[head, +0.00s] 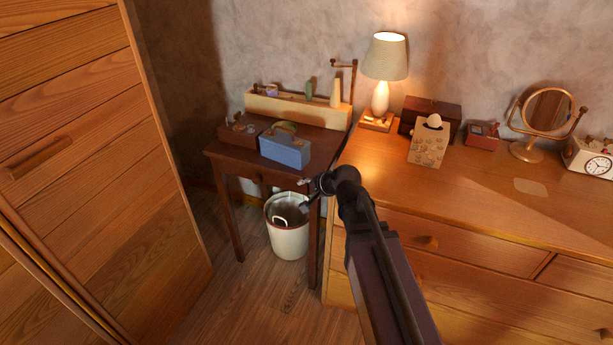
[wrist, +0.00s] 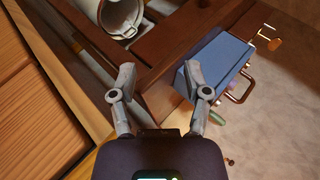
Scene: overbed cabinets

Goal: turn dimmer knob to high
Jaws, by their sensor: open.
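A lit table lamp (head: 386,58) with a pale shade and white body stands at the back left of the dresser. Its wooden base (head: 377,121) carries small light-coloured parts; which one is the dimmer knob, and its setting, are too small to tell. The lamp cannot be made out in the wrist view. My gripper (head: 304,195) is open and empty, left of and lower than the lamp, by the front right of the small dark table. In the wrist view my gripper (wrist: 158,82) has its two grey fingers spread, with the dark table's edge beyond them.
A blue box (head: 286,151) and brown box (head: 240,130) sit on the dark table (head: 222,154). A white bin (head: 288,232) stands below. A card stand (head: 429,144), dark box (head: 446,112) and mirror (head: 546,112) stand on the dresser (head: 470,205), whose front top is mostly clear.

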